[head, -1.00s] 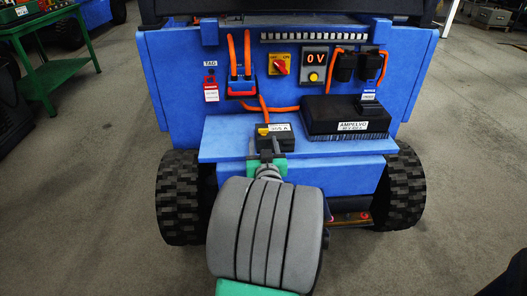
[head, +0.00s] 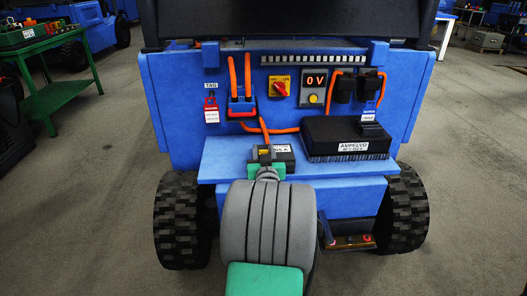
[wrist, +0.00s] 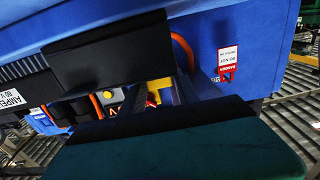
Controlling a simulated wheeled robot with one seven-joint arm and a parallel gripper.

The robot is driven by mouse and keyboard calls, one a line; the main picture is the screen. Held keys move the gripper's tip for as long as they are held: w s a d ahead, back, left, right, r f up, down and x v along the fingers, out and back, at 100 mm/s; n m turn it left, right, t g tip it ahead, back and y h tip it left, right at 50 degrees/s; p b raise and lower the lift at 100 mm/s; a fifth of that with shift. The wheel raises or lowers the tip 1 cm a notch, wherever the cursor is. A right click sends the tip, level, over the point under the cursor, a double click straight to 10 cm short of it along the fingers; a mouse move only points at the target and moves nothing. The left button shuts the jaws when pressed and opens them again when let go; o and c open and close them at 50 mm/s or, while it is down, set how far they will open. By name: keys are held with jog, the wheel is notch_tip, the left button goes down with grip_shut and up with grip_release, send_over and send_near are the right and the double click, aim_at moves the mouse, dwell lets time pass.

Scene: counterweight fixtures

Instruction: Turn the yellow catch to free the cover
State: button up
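The small yellow catch (head: 265,151) is at the left end of a small dark box with a white label reading "315 A" (head: 283,148), on the blue shelf. I take this box to be the cover; it looks closed. My gripper (head: 265,156) is at the catch, with dark fingers on either side of it. In the wrist view the two dark finger pads stand apart, and a yellow piece (wrist: 163,86) shows in the gap. I see no clear contact. My gripper hides the front of the catch and part of the box.
A black AMPELVO box (head: 345,136) stands right of the catch. Orange cables run behind to a blue plug (head: 242,107). A red tag (head: 211,112) hangs left.

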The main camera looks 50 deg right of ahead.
grip_shut()
jog(key=shift+f+b, duration=0.2)
jog(key=shift+b, duration=0.5)
jog(key=b, duration=0.1)
jog(key=n+t+y+b, duration=0.1)
jog(key=shift+s+d+f+b, duration=0.15)
jog(key=shift+f+b, duration=0.1)
jog(key=shift+b, duration=0.15)
jog(key=n+t+y+b, duration=0.1)
jog(key=b, duration=0.2)
jog(key=shift+y, duration=0.3)
jog(key=shift+r+n+t+y+b, duration=0.2)
jog(key=shift+n+t+y+b, duration=0.45)
jog(key=shift+n+t+y, duration=0.2)
jog(key=shift+r+n+t+y, duration=0.2)
jog(key=shift+n+t+y, duration=0.7)
jog(key=shift+y, duration=0.65)
jog(key=shift+n+y, duration=0.3)
jog(key=shift+n, duration=0.05)
